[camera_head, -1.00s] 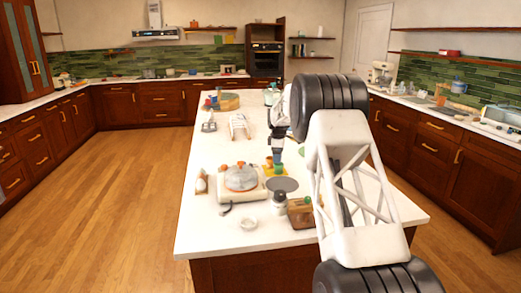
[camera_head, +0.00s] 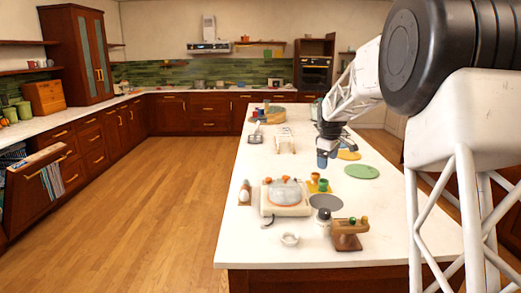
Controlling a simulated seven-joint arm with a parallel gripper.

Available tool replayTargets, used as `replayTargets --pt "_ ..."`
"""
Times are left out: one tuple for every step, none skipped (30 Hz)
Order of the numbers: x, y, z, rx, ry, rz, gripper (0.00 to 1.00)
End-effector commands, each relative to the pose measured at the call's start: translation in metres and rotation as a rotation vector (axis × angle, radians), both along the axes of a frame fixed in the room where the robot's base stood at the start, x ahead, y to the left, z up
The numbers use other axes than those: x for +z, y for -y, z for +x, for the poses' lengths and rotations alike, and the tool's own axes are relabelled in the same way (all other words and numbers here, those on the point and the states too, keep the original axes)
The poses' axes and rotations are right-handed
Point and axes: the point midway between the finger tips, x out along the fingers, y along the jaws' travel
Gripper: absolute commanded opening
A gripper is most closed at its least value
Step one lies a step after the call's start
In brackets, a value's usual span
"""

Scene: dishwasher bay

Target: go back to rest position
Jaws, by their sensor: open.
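My gripper (camera_head: 327,158) hangs over the white island counter (camera_head: 240,235), fingers pointing down. It is small in view. Its jaws are open and I see nothing held between them. My white arm with black joints comes in from the right and covers part of the island's right side. A green round mat (camera_head: 362,171) lies to the right of the gripper. Small yellow and green cups (camera_head: 322,184) stand on the near side of it in the picture.
A portable stove with a lidded pot (camera_head: 285,192), a grey round mat (camera_head: 326,202), a wooden block (camera_head: 347,232) and a small white bowl (camera_head: 289,239) occupy the island's near part. Wooden floor (camera_head: 185,190) left of the island is clear.

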Motion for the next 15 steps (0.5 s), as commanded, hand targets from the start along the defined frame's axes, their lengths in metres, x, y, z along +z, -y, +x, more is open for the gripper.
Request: replayTargets --pt "0.008 -0.003 -0.014 -0.018 0.004 0.004 0.81" --pt "0.011 -0.004 -0.022 -0.030 0.005 0.005 0.81" --pt "0.016 -0.006 -0.032 -0.048 0.008 0.009 0.81" --pt "0.019 -0.007 -0.041 -0.059 0.009 0.011 0.81" --pt "0.022 -0.008 -0.048 -0.071 0.011 0.014 0.81" --pt "0.026 -0.010 -0.059 -0.087 0.013 0.016 0.81" --pt "0.029 -0.011 -0.067 -0.100 0.014 0.019 0.81" --pt "0.032 -0.013 -0.075 -0.112 0.016 0.021 0.81" --pt "0.036 -0.015 -0.085 -0.128 0.019 0.025 0.81" --pt "0.038 -0.016 -0.093 -0.140 0.020 0.027 0.81" --pt "0.041 -0.017 -0.102 -0.153 0.022 0.029 0.81" --pt "0.043 -0.019 -0.112 -0.168 0.023 0.033 0.81" --pt "0.046 -0.020 -0.121 -0.180 0.025 0.035 0.81" --pt "0.047 -0.021 -0.129 -0.194 0.026 0.037 0.81" --pt "0.050 -0.023 -0.140 -0.208 0.027 0.041 0.81"
